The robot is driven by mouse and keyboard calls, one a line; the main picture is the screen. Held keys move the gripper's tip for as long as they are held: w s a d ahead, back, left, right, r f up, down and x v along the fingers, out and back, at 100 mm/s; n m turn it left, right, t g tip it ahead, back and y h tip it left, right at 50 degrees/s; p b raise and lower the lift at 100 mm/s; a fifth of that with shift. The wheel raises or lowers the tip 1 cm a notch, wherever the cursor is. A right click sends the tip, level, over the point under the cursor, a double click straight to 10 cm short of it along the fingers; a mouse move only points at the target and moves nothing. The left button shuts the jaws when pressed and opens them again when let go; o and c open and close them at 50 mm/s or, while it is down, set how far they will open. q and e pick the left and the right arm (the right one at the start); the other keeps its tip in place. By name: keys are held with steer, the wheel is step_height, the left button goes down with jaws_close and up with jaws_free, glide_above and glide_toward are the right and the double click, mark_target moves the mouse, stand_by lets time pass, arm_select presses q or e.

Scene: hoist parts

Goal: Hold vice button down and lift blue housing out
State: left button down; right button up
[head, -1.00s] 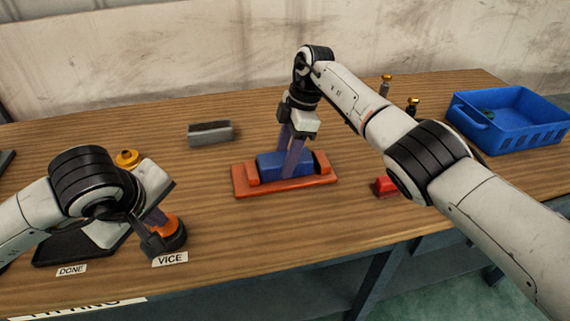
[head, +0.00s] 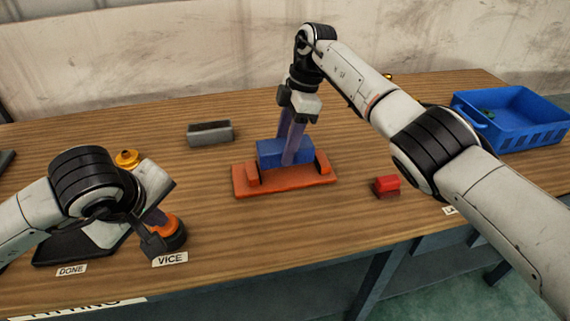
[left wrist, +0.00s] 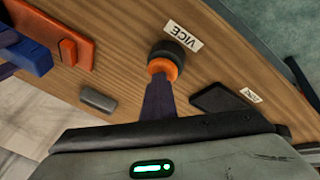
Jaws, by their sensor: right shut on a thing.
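The blue housing (head: 270,152) is gripped by my right gripper (head: 290,155), which is shut on it from above. The housing sits slightly raised over the orange vice (head: 285,188), between or just above its jaws. Part of the housing is hidden behind the fingers. The vice button (head: 170,224) is an orange cap on a black round base behind the VICE label. My left gripper (head: 154,216) points down with its tips at the cap. In the left wrist view its fingers look together over the button (left wrist: 162,66), and the blue housing (left wrist: 28,57) shows at the left.
A grey block (head: 210,133) lies behind and left of the vice. A red part (head: 387,185) lies right of it. A blue bin (head: 530,135) stands at the right back. A black DONE pad (head: 52,250) and a yellow knobbed part (head: 127,157) are near my left arm.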

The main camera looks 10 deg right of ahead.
arm_select(q)
steer(key=shift+f, duration=0.2)
arm_select(e)
steer(key=shift+a+v, duration=0.2)
steer(key=shift+v, duration=0.65)
steer(key=shift+a+v, duration=0.2)
steer(key=shift+v, duration=0.7)
